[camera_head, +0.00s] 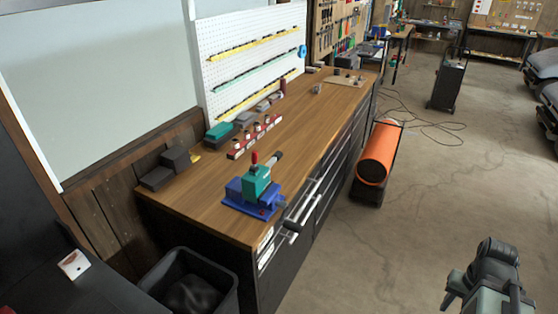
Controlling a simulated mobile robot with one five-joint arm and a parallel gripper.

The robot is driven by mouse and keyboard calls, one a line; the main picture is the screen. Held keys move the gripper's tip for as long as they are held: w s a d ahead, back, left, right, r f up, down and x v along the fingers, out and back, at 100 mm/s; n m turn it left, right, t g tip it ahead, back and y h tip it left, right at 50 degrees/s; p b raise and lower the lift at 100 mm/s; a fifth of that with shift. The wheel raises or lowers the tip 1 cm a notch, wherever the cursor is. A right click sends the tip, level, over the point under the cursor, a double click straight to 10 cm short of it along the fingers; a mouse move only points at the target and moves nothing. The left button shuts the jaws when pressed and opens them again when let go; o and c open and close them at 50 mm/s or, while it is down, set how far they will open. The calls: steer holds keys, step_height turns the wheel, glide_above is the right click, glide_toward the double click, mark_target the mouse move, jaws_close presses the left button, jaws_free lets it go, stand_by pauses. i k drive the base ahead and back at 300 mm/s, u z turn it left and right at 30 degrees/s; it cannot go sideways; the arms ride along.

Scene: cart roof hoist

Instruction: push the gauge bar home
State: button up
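A blue fixture (243,197) with a green block (257,182) stands near the front end of the wooden workbench (215,205). A red-topped piece (254,158) rises from the block, and a dark cylindrical piece (276,159) sticks out at its upper right. A dark rounded end (293,225) shows just off the bench's front edge, below right of the fixture. I cannot tell which piece is the gauge bar or how far in it sits. My dark arm end (490,270) is at the lower right, well apart from the bench. Its fingers are not clear.
Dark blocks (176,158) and a red rack (255,137) of small parts lie along the bench's back. An orange cylindrical heater (378,152) stands right of the bench. A black bin (228,288) is at the near end. Floor (400,235) between bench and arm is clear.

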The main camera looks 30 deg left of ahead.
mark_target(278, 155)
steer(key=z, duration=0.05)
steer(key=i, duration=4.8)
steer(key=u, duration=5.15)
steer(key=i, duration=1.05)
